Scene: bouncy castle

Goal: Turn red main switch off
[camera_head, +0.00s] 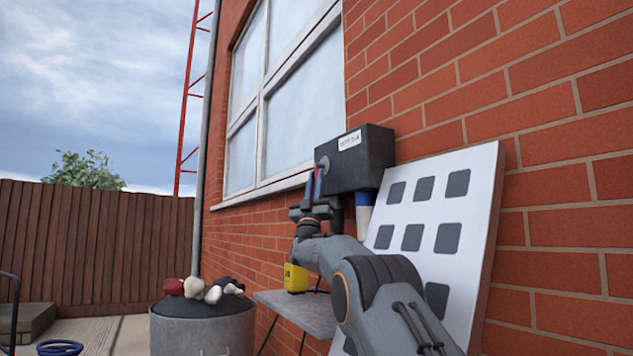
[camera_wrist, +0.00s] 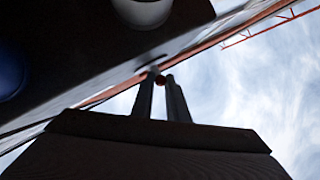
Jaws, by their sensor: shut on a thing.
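A dark switch box (camera_head: 362,160) with a white label is fixed to the brick wall, and its underside fills the upper left of the wrist view (camera_wrist: 85,40). On its left end is a round grey plate (camera_head: 323,162). The red main switch (camera_head: 319,174) shows only as a small patch there; in the wrist view it is a small dark red round end (camera_wrist: 160,79) between the fingertips. My gripper (camera_head: 314,181) points up beside the box's left end, its fingers (camera_wrist: 161,85) shut on the red switch. The switch's exact position is hard to tell.
Blue and white sockets (camera_head: 364,205) hang under the box. A white board with dark squares (camera_head: 425,220) leans on the wall to the right. Below are a small grey table (camera_head: 300,312), a yellow container (camera_head: 296,278) and a bin (camera_head: 200,330) with items on top.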

